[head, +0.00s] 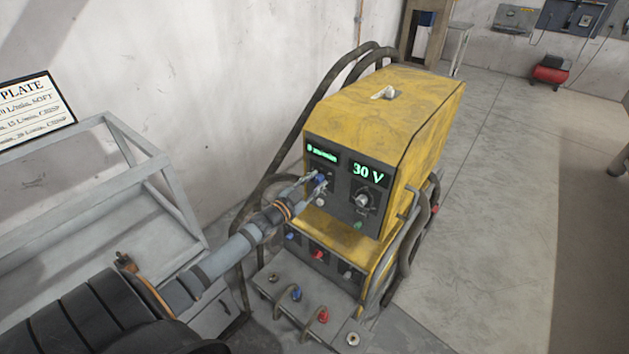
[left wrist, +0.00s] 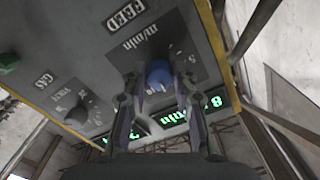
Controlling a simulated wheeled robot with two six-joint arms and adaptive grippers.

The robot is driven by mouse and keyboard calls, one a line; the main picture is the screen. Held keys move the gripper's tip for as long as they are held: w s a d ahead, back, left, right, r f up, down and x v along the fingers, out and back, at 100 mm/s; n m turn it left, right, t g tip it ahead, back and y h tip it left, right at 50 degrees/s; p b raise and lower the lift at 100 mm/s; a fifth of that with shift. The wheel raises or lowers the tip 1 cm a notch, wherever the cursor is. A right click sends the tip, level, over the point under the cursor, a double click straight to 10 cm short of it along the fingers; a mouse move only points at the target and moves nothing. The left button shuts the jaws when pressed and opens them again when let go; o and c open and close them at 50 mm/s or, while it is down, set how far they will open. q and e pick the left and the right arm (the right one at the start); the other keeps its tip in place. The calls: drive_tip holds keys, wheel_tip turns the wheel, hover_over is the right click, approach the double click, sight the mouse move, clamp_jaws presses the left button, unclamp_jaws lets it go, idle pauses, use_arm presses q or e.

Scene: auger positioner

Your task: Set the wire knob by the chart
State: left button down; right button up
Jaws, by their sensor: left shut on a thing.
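A yellow welding machine (head: 393,110) stands on the floor with a dark front panel. The blue knob (head: 321,179) sits on the panel's upper left; in the left wrist view the blue knob (left wrist: 159,75) is next to the lettering FEED m/min. My left gripper (head: 315,187) is shut on the blue knob, one finger on each side. The green feed display (head: 322,152) above it is small; in the left wrist view it seems to read 8 m/min. The chart (head: 31,108), headed PLATE, is at the far left and partly cut off. My right gripper is not in view.
A 30 V display (head: 368,173) and a volt knob (head: 362,199) are right of the blue knob. A green knob (head: 358,225) is lower. Cables loop beside the machine. A grey metal frame (head: 160,185) stands left. The floor at right is open.

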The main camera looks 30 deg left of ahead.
use_arm(q)
drive_tip(key=m+p, duration=0.2)
drive_tip(key=m, duration=0.2)
drive_tip(key=shift+r+m, duration=0.1)
drive_tip(key=shift+m, duration=0.2)
drive_tip(key=shift+m+p, duration=0.8)
drive_tip(key=shift+m, duration=1.5)
drive_tip(key=shift+f, duration=0.2)
drive_tip(key=c, duration=1.1)
unclamp_jaws()
drive_tip(key=shift+r, duration=0.1)
drive_tip(key=shift+o, duration=0.2)
drive_tip(key=shift+s, duration=0.15)
drive_tip(key=s+a, duration=0.1)
drive_tip(key=s, duration=1)
drive_tip(key=shift+s, duration=0.4)
